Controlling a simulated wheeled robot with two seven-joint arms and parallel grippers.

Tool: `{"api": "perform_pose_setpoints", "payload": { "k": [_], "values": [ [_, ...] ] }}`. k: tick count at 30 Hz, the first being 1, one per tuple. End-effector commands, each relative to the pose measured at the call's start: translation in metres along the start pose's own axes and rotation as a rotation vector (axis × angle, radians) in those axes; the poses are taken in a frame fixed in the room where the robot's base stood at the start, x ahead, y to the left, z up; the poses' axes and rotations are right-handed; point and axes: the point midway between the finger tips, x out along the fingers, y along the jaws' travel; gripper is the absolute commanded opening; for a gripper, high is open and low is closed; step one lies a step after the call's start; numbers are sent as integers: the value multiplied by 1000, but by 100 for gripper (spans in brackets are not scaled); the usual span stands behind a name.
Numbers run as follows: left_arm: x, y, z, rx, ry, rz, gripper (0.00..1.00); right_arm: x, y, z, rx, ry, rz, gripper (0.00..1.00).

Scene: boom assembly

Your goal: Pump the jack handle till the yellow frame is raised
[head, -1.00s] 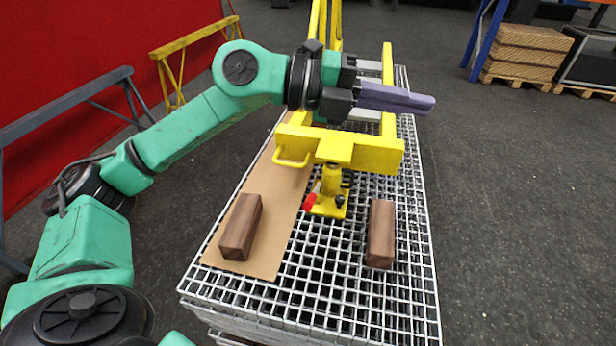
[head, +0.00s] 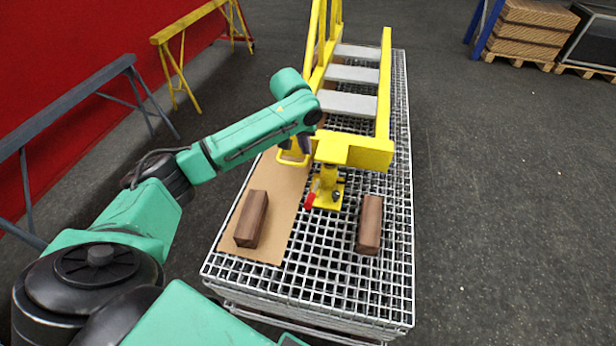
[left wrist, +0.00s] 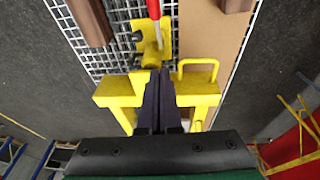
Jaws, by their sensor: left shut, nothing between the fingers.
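The yellow jack (head: 328,193) stands on the metal grating under the near end of the yellow frame (head: 362,153). Its red-tipped handle (head: 309,201) sticks out at the jack's left side. In the left wrist view, the jack (left wrist: 149,47) is just beyond my fingertips and the red handle (left wrist: 153,9) is at the top edge. My left gripper (head: 303,147) is shut and empty, at the left part of the frame's crossbar near its looped handle. In the left wrist view, its dark fingers (left wrist: 156,78) overlap the crossbar (left wrist: 115,92); contact cannot be told. My right gripper is out of view.
Dark wooden blocks lie left (head: 252,219) and right (head: 369,225) of the jack, the left one on a brown board (head: 285,213). The grating (head: 325,270) is clear in front. Grey (head: 70,100) and yellow trestles (head: 180,75) stand at the left.

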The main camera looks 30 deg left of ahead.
Motion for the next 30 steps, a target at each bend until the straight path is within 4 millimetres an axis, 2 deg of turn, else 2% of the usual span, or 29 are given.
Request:
{"api": "perform_pose_setpoints", "payload": {
  "k": [1, 4, 13, 17, 20, 30],
  "values": [
    [-1, 1, 13, -3, -67, -6, 0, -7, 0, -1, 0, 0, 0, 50],
    [3, 0, 30, -4, -147, -14, 0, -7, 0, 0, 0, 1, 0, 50],
    [5, 0, 32, -3, -155, -17, 0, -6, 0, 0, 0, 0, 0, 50],
    [13, 0, 34, -3, -156, -16, 0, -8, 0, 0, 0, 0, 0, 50],
    [29, -1, 36, -3, -157, -17, 0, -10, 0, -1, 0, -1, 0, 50],
    [103, -2, 47, -4, -154, -18, 0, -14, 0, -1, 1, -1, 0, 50]
  ]
}}
